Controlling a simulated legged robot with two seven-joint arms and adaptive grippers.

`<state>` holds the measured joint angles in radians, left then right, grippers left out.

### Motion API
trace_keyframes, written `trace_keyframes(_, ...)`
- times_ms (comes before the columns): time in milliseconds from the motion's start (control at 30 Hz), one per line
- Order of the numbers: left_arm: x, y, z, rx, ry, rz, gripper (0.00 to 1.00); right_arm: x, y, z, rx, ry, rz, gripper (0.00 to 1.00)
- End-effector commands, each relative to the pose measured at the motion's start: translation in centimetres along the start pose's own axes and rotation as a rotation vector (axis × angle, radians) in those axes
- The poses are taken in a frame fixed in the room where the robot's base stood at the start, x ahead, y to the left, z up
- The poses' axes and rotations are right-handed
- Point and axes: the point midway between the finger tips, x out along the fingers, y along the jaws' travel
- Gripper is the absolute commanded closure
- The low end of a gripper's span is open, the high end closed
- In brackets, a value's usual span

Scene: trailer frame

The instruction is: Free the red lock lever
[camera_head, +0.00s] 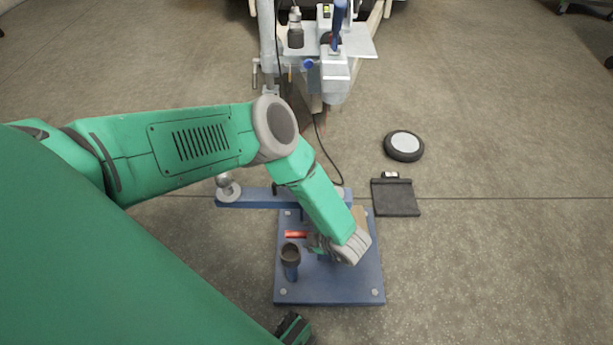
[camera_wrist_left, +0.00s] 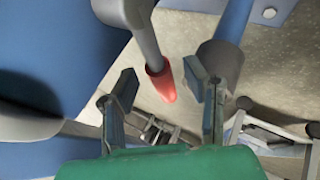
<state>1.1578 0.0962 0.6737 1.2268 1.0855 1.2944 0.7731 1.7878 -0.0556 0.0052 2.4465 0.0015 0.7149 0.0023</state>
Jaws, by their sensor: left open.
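The red lock lever (camera_head: 295,234) shows on the blue base plate (camera_head: 325,292), just left of my left gripper (camera_head: 320,243) in the head view. My forearm and wrist hide part of the mechanism there. In the left wrist view the lever is a grey rod with a red tip (camera_wrist_left: 160,82). The two dark fingers of my left gripper (camera_wrist_left: 161,84) stand apart, one on each side of the red tip in the picture. I see no contact, and the depth between tip and fingers is hard to tell.
A blue post with a dark round cup (camera_head: 290,254) stands on the plate near the lever. A blue beam (camera_head: 250,198) lies behind it. The trailer frame with a grey jack (camera_head: 334,75) stands farther back. A wheel (camera_head: 404,146) and a dark flat plate (camera_head: 396,199) lie on the floor right.

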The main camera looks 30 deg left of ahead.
Motion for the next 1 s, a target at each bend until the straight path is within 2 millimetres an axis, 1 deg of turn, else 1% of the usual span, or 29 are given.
trace_keyframes(33, -1.2, 0.0, 0.2, 0.003, -0.004, 0.001, 0.59, 0.0, 0.1, 0.0, 0.001, 0.000, 0.000, 0.60)
trace_keyframes(200, -5.1, -0.1, 0.2, 0.004, -0.002, 0.003, 0.59, 0.1, 0.1, 0.0, 0.001, 0.000, -0.002, 0.60)
trace_keyframes(400, -8.6, -0.2, 0.2, 0.004, -0.001, 0.002, 0.59, 0.0, 0.0, 0.0, 0.000, 0.000, 0.001, 0.60)
trace_keyframes(600, -10.1, -0.2, 0.2, 0.003, 0.001, 0.000, 0.59, 0.0, -0.1, 0.0, 0.001, 0.000, 0.002, 0.60)
trace_keyframes(1000, -10.3, -0.3, 0.2, 0.004, 0.002, 0.002, 0.59, 0.1, 0.0, -0.2, 0.000, -0.002, 0.000, 0.60)
